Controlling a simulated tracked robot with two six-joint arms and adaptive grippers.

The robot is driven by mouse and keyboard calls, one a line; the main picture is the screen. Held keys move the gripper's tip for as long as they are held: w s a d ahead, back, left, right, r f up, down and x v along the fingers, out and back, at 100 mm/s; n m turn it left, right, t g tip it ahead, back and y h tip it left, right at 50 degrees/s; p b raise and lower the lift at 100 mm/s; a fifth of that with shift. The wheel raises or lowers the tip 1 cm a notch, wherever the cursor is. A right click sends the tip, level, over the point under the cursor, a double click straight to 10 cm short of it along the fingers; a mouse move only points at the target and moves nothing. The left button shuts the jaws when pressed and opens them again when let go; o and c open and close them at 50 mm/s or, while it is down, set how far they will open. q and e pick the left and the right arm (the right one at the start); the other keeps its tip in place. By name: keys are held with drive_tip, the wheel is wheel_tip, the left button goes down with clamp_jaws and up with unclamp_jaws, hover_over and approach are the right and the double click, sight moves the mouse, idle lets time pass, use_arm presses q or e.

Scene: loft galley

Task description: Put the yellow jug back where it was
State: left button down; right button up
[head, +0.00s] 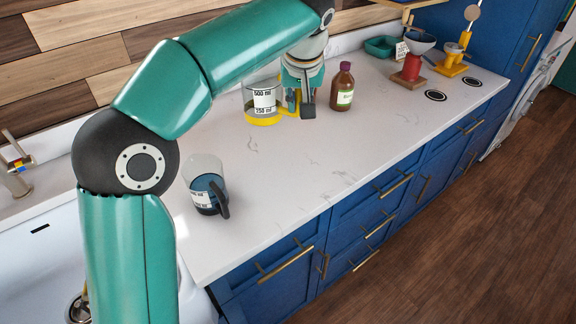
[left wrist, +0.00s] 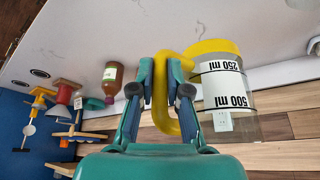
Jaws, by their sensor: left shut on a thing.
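The yellow jug (head: 263,104) is clear, with a yellow base, a yellow handle and a white label marked 500 ml and 250 ml. It is upright at the back of the white counter; I cannot tell whether its base touches the counter. My left gripper (head: 306,106) is right of it in the head view. In the left wrist view the fingers of my left gripper (left wrist: 160,88) are shut on the handle of the jug (left wrist: 226,88), which appears upside down there. My right gripper is not in view.
A brown bottle (head: 342,91) stands close right of my left gripper. A jug with a dark handle and blue contents (head: 207,188) stands at the near left. Further right are a teal bowl (head: 380,46), a red stand (head: 411,70) and two black rings (head: 436,95). The counter's middle is clear.

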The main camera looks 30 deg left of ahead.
use_arm(q)
wheel_tip(320, 180, down, 19)
drive_tip(key=shift+d+f+b, duration=0.1)
drive_tip(key=shift+d+b, duration=0.05)
drive_tip(key=shift+b, duration=0.25)
drive_tip(key=shift+s, duration=0.1)
drive_tip(key=shift+f, duration=0.15)
drive_tip(key=c, duration=1.2)
unclamp_jaws()
drive_tip(key=shift+o, duration=0.2)
